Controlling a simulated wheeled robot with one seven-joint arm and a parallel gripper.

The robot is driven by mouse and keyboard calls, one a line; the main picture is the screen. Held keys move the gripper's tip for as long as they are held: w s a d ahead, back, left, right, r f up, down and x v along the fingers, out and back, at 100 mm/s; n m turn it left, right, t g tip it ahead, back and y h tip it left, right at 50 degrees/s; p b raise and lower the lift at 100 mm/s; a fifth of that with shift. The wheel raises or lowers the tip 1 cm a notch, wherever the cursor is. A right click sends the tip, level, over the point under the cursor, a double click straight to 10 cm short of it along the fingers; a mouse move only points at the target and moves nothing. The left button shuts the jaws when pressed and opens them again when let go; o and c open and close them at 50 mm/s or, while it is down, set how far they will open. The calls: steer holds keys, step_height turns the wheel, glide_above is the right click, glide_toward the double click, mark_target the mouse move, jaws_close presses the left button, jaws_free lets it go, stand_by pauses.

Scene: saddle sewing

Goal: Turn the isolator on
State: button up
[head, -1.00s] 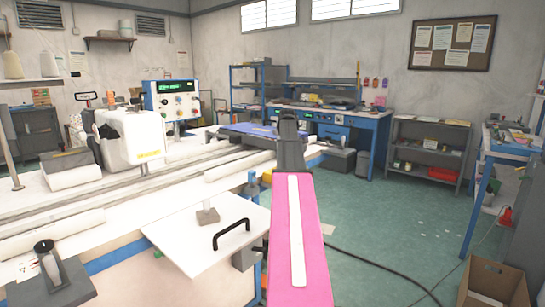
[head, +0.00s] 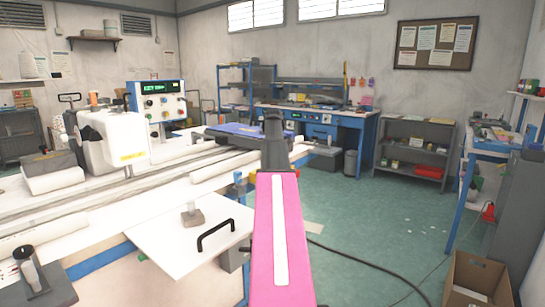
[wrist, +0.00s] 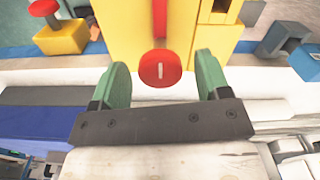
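In the wrist view, a round red knob (wrist: 152,70) with a short, upright white mark sits on a yellow housing (wrist: 122,30); it looks like the isolator's switch. My gripper (wrist: 163,66) is open, with one green finger on each side of the knob in the picture. Gaps show on both sides, so the fingers are not closed on it. I cannot tell how far the fingertips are from the housing. In the head view my pink arm (head: 264,240) reaches forward, and its dark end hides the gripper and the isolator.
A yellow box with a red mushroom button (wrist: 44,8) is at the wrist view's upper left. In the head view, the white sewing machine (head: 100,140) stands on the long table at left. A cable and a cardboard box (head: 470,297) lie on the green floor at right.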

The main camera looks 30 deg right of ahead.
steer(key=shift+r, duration=0.1)
step_height(320, 180, up, 11)
steer(key=shift+f, duration=0.2)
stand_by(0.7)
